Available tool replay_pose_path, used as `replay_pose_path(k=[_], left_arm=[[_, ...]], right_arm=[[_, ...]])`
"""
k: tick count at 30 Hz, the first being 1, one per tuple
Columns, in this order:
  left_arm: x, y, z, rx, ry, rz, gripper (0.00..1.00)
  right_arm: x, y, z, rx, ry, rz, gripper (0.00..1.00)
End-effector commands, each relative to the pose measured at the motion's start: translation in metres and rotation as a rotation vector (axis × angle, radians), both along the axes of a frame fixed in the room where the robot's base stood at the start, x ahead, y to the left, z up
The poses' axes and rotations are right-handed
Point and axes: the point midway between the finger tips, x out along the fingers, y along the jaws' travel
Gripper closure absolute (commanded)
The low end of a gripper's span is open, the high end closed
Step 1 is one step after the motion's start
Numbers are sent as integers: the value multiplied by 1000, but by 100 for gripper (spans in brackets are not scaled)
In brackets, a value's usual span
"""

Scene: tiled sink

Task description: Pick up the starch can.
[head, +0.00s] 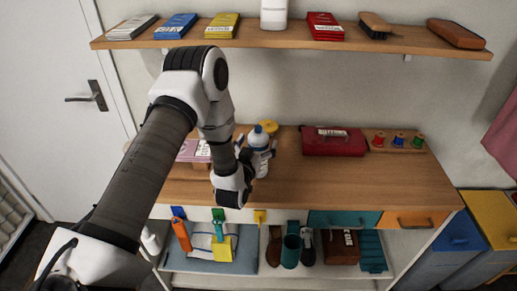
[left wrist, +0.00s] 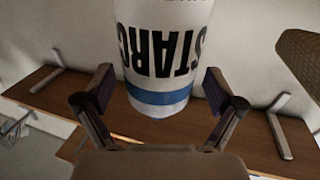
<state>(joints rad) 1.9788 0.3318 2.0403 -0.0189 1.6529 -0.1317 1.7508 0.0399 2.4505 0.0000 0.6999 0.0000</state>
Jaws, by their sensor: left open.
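The starch can (head: 259,140) is white with a blue top and stands on the wooden counter in the head view, partly hidden by my left gripper. In the left wrist view the can (left wrist: 158,45) is large and close, with black "STARC" lettering upside down and a blue band. My left gripper (head: 256,150) is open in front of the can. My right gripper is not in view.
A yellow round thing (head: 270,126) is just behind the can. A pink box (head: 193,151) is left of it, and a red case (head: 333,141) and spool rack (head: 396,142) are right. A shelf (head: 290,35) runs above. Counter between can and right edge is clear in front.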

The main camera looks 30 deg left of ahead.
Motion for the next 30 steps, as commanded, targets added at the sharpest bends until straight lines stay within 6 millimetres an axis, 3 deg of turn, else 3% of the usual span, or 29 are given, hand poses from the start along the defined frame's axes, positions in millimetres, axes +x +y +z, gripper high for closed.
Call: replay_pose_path(k=[7,8,15,16,25,30], left_arm=[[7,2,-2,-2,3,0,6],[7,2,-2,-2,3,0,10],[6,2,-2,-2,3,-1,95],[6,2,-2,-1,3,0,100],[7,2,0,-1,4,-1,100],[13,1,11,-1,2,-2,100]], right_arm=[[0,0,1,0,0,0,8],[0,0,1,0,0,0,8],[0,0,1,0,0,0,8],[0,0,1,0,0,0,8],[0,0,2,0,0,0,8],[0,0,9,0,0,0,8]])
